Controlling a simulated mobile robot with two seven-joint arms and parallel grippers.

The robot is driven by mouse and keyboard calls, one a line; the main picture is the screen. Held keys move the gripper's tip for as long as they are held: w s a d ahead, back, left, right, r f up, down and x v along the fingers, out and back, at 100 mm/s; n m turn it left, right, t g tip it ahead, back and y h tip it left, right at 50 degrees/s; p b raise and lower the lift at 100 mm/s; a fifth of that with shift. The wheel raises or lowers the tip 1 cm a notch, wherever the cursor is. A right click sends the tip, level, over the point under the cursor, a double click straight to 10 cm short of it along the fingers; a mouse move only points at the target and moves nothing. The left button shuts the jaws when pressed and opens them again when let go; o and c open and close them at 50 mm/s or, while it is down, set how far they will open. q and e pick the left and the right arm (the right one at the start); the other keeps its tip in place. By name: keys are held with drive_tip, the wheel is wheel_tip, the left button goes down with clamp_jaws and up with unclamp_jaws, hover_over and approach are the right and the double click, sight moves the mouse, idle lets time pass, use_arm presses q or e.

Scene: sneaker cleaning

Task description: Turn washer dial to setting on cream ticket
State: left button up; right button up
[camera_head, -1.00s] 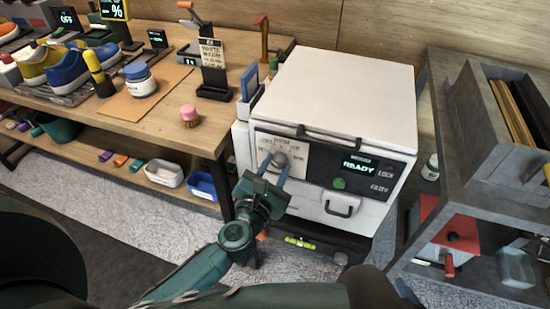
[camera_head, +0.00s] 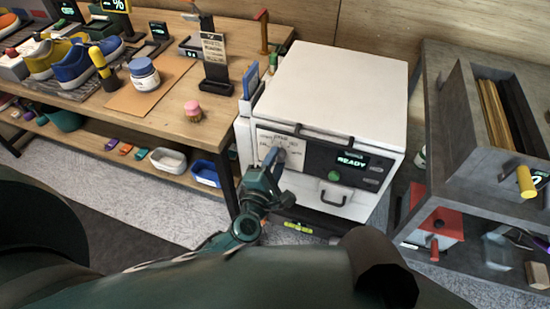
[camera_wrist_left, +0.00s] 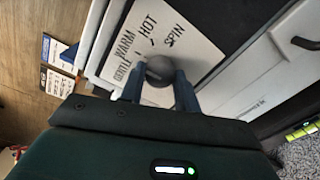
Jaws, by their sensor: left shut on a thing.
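The washer (camera_head: 335,90) is a white box with a dark front panel and a lit READY display. Its grey round dial (camera_wrist_left: 160,69) sits on a pale plate with GENTLE, WARM, HOT and SPIN around it in the left wrist view. My left gripper (camera_head: 273,157) is shut on the dial, with a blue finger on each side of it. Which word the dial points at cannot be told. The cream ticket (camera_head: 214,47) stands in a dark holder on the wooden bench; its print is too small to read. My right gripper is not in view.
A blue card (camera_head: 250,80) stands beside the washer. A grey shelf unit (camera_head: 440,120) stands close on the right.

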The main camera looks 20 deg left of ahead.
use_arm(q)
drive_tip(key=shift+m, duration=0.3)
drive_tip(key=o, duration=1)
drive_tip(key=shift+s, duration=0.1)
